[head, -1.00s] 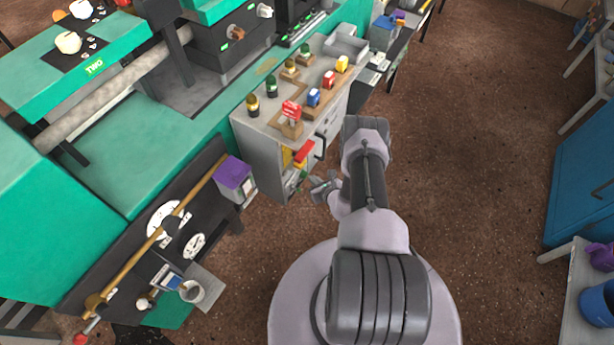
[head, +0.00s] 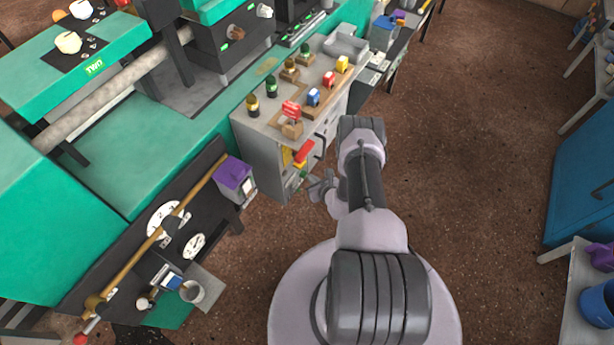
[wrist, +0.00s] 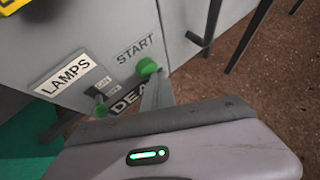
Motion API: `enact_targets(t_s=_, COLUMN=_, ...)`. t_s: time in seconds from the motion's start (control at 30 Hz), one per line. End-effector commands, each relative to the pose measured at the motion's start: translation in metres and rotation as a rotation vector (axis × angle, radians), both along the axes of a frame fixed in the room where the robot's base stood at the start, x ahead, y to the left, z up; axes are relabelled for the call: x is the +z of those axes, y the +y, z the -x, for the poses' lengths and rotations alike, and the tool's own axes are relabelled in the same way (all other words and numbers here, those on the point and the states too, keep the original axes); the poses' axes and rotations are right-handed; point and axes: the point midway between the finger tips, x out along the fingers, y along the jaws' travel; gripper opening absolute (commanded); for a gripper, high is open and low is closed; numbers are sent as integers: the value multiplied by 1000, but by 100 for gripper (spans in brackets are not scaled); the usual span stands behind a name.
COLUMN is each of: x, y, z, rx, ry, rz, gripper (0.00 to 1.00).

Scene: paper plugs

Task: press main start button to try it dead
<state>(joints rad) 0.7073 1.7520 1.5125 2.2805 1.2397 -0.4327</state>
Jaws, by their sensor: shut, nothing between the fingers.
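The green round start button (wrist: 148,66) sticks out of the grey cabinet front under a START label in the wrist view. In the head view it is a small green spot (head: 303,174) low on the cabinet. My gripper (wrist: 156,82) is shut and empty, its tip right at the lower right side of the button. I cannot tell whether they touch. A label reading "DEA" (wrist: 128,100), its end hidden by my gripper, lies below the button. In the head view my gripper (head: 316,187) is beside the cabinet front.
A small switch (wrist: 100,106) with a green tip sits left of the button, by a LAMPS label (wrist: 66,76). A dark handle (wrist: 207,25) juts out at the right. Coloured plugs stand on the cabinet top (head: 262,122). The brown floor (head: 450,150) to the right is open.

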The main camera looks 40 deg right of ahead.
Motion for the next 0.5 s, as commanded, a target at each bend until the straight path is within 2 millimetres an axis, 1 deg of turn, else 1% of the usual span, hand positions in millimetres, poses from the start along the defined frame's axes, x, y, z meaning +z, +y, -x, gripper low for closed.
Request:
enact_targets(t_s=0.23, x=0, y=-1, z=2, rx=0, ry=0, rz=0, gripper=0)
enact_targets(t_s=0.5, x=0, y=-7, z=16, rx=0, ry=1, rz=0, gripper=0)
